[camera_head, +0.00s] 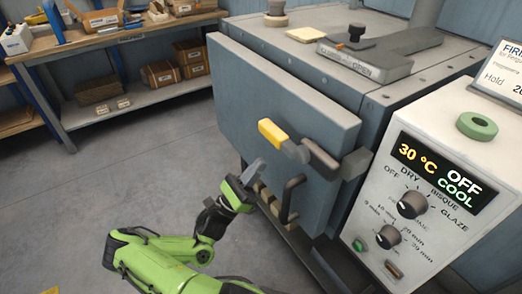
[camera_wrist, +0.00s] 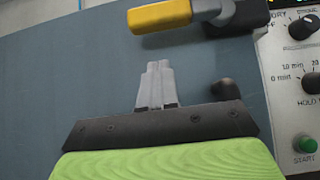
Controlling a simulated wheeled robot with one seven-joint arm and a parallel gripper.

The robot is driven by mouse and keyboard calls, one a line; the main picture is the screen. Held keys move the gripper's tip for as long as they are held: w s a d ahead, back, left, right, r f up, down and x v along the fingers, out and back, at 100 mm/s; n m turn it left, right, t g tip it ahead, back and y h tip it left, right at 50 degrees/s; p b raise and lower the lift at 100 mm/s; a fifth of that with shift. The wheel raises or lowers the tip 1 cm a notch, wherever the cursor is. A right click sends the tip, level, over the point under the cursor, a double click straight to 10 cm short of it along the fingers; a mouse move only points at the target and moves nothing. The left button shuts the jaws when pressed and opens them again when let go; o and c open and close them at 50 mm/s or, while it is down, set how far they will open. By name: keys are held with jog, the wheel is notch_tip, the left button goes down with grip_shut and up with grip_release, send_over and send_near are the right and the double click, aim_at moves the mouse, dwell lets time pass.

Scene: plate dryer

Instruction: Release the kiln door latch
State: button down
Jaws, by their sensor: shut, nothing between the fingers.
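The kiln door (camera_head: 250,85) is a thick blue-grey slab at the kiln's front. Its latch has a yellow grip (camera_head: 272,133) on a grey metal pivot and a dark bar (camera_head: 320,158) reaching right towards a catch block (camera_head: 354,163). The yellow grip lies roughly level in the wrist view (camera_wrist: 160,16), at the top. My gripper (camera_head: 254,170) is shut and empty, in front of the door, below and left of the yellow grip and apart from it. In the wrist view its fingertips (camera_wrist: 158,66) are together, below the grip.
A dark door handle (camera_head: 290,198) sits low on the door, right of my gripper. The control panel (camera_head: 430,185) at right reads 30 °C, OFF, COOL. Shelves with boxes (camera_head: 160,73) stand at back left. The floor (camera_head: 150,150) left of the door is clear.

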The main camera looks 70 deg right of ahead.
jog(key=r, duration=0.3)
jog(key=s+d+r, duration=0.1)
jog(key=r, duration=0.1)
jog(key=shift+r, duration=0.3)
jog(key=shift+d+m, duration=0.1)
jog(key=shift+m, duration=0.2)
